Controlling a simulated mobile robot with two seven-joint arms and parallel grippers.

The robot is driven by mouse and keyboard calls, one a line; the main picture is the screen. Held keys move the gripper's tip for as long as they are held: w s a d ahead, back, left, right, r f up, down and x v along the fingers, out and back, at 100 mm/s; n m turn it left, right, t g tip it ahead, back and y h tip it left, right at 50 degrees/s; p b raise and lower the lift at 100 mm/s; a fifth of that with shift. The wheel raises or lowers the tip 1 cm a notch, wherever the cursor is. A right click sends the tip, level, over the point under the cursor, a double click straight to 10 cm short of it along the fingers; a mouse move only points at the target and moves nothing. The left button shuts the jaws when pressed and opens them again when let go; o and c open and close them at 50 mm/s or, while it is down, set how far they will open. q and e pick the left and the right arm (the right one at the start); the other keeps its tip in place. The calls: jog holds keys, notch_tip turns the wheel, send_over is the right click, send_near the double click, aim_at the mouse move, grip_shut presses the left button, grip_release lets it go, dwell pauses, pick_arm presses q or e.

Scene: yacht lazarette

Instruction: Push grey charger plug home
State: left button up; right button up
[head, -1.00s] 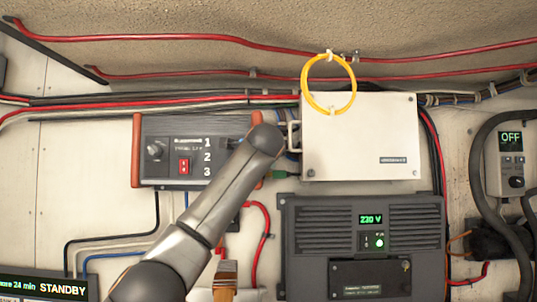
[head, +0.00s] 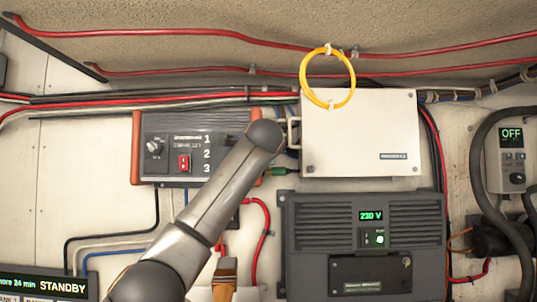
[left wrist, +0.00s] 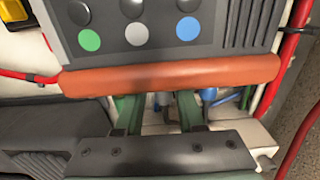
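The dark charger box (head: 165,130) with orange side handles hangs on the wall. The box face shows a green dot, a grey dot (left wrist: 137,34) and a blue dot. My right gripper is out of view.
A white box (head: 360,135) with a yellow cable loop (head: 327,78) is right of the charger. The 230 V unit (head: 365,240) is below. A brush (head: 224,278) and red cables are near my arm.

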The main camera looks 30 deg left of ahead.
pick_arm(q)
jog(key=b+v, duration=0.5)
jog(key=v, duration=0.2)
jog(key=shift+s+r, duration=0.2)
jog(key=shift+s, duration=0.35)
jog(key=shift+a, duration=0.1)
